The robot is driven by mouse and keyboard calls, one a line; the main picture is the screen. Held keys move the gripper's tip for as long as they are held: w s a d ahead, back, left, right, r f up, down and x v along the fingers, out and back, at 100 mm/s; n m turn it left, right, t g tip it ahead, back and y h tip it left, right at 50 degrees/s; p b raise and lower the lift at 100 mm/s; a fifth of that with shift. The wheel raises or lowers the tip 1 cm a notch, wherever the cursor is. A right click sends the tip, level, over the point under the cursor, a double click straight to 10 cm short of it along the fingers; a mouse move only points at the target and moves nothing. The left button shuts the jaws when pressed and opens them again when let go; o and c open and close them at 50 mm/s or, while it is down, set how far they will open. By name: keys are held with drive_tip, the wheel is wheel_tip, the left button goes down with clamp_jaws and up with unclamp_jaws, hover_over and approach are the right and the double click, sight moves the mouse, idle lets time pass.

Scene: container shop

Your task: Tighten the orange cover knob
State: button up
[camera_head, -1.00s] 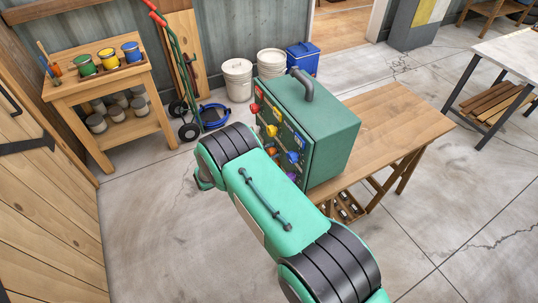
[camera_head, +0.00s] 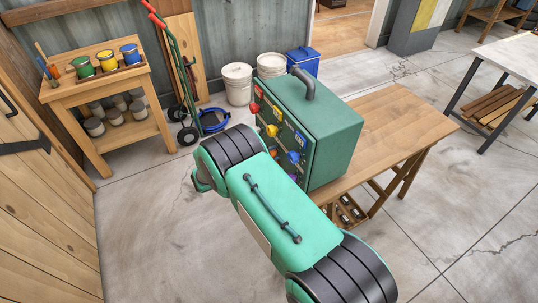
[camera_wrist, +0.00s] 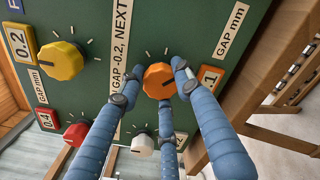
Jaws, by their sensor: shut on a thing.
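The orange knob (camera_wrist: 158,80) sits on the green panel in the wrist view, with tick marks around it and an orange label (camera_wrist: 211,78) reading 1 at its right. My gripper (camera_wrist: 160,78) has three blue fingers closed around the knob, with tips against its sides. The panel is one face of a green box (camera_head: 333,140) with a grey top handle, standing on the wooden bench in the head view.
In the wrist view a yellow knob (camera_wrist: 60,60), a red knob (camera_wrist: 76,133) and a white knob (camera_wrist: 143,145) lie close around the fingers. The wooden bench (camera_head: 400,115) is bare right of the box. Open floor (camera_head: 150,210) lies left of my arm.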

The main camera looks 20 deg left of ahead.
drive_tip(key=shift+r, duration=0.15)
drive_tip(key=o, duration=1.2)
drive_tip(key=shift+c, duration=0.2)
drive_tip(key=shift+s+a, duration=0.1)
drive_tip(key=v, duration=1.1)
drive_tip(key=shift+s+a, duration=0.25)
